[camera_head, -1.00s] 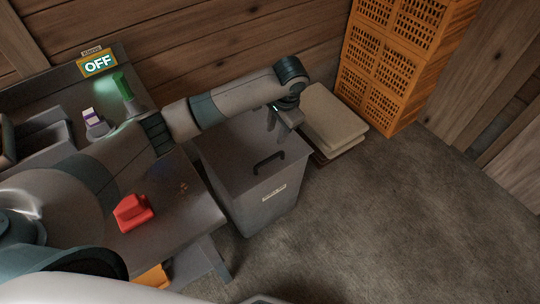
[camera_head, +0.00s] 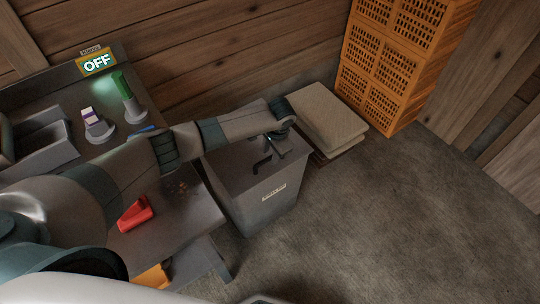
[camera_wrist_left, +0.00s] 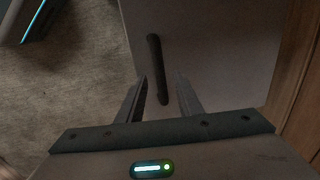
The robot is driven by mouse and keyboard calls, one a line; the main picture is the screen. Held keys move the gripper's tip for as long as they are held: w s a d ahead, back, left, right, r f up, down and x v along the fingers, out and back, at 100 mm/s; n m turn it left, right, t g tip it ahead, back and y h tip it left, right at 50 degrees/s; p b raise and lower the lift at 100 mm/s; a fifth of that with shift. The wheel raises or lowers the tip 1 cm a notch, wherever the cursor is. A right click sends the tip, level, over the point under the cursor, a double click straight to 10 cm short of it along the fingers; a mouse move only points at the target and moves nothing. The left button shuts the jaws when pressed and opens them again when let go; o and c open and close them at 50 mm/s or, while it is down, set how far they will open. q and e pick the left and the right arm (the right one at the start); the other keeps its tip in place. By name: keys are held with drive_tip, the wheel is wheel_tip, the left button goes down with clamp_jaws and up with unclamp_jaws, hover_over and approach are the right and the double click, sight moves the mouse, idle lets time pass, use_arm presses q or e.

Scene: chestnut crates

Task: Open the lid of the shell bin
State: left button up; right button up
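The shell bin (camera_head: 250,207) is a grey box with a label on its front, standing on the floor beside the workbench. Its flat lid (camera_head: 222,168) is closed and carries a dark bar handle (camera_head: 257,165). The handle also shows in the left wrist view (camera_wrist_left: 156,62). My left gripper (camera_head: 268,152) is above the lid, close to the handle. In the left wrist view its two fingers (camera_wrist_left: 160,88) are apart, with the near end of the handle appearing between their tips. I cannot tell whether they touch it. My right gripper is not in view.
Folded sacks (camera_head: 328,115) and orange crates (camera_head: 400,60) stand behind the bin. The floor at right is clear.

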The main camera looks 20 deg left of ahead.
use_arm(q)
drive_tip(key=shift+w+a+f, duration=0.15)
drive_tip(key=shift+a+f, duration=0.05)
drive_tip(key=shift+f, duration=0.7)
clamp_jaws()
drive_tip(key=shift+r, duration=0.1)
